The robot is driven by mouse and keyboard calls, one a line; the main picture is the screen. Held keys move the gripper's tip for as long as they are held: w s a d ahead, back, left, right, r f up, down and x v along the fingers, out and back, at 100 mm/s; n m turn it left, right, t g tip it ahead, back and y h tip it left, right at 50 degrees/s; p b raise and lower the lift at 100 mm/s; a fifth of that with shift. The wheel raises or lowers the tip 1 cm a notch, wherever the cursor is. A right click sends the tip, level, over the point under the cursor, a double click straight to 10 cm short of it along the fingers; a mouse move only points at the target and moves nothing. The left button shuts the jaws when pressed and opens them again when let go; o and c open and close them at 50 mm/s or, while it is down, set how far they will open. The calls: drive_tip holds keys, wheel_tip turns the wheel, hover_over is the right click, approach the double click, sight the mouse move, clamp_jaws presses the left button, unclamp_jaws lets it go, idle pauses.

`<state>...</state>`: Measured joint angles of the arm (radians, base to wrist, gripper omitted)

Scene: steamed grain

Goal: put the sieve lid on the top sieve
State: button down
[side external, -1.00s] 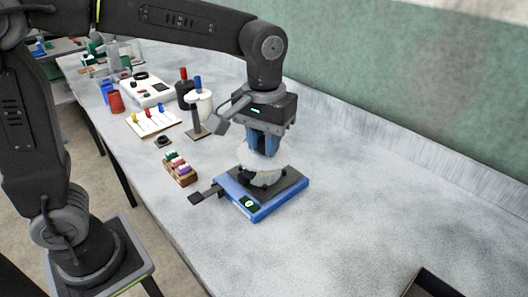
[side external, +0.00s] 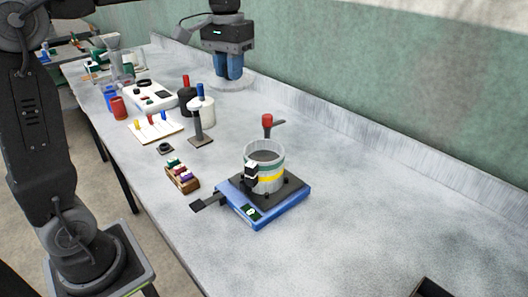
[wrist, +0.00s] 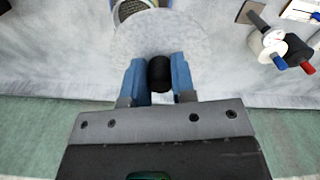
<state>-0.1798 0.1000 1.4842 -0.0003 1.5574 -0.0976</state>
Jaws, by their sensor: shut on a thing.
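My gripper (side external: 229,80) is shut on the black knob (wrist: 160,73) of the sieve lid. The lid is a pale, see-through disc (side external: 236,86) held level at the back of the bench, well away from the sieves. It also fills the upper middle of the wrist view (wrist: 150,35). Part of the stack shows at the top of the wrist view (wrist: 130,8).
A red-topped tool (side external: 267,121) stands behind the shaker. A rack of coloured pieces (side external: 182,178) is near the front edge.

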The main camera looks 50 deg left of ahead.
sight(216, 82)
drive_tip(key=a+f, duration=0.4)
drive_tip(key=a, duration=0.1)
drive_tip(key=shift+s+a+f, duration=0.1)
drive_tip(key=shift+a+f, duration=0.05)
drive_tip(key=shift+f, duration=0.2)
drive_tip(key=shift+w+d+f, duration=0.9)
drive_tip(key=shift+d+f, duration=0.8)
drive_tip(key=shift+f, duration=0.2)
drive_tip(key=shift+w+d+f, duration=0.85)
drive_tip(key=shift+d+f, duration=0.9)
drive_tip(key=shift+f, duration=0.1)
drive_tip(key=shift+w+d+f, duration=0.9)
drive_tip(key=shift+d+f, duration=0.8)
drive_tip(key=shift+f, duration=0.2)
drive_tip(key=shift+f, duration=0.3)
drive_tip(key=shift+f, duration=0.3)
drive_tip(key=c, duration=0.9)
unclamp_jaws()
drive_tip(key=shift+c, duration=0.2)
drive_tip(key=shift+r, duration=0.1)
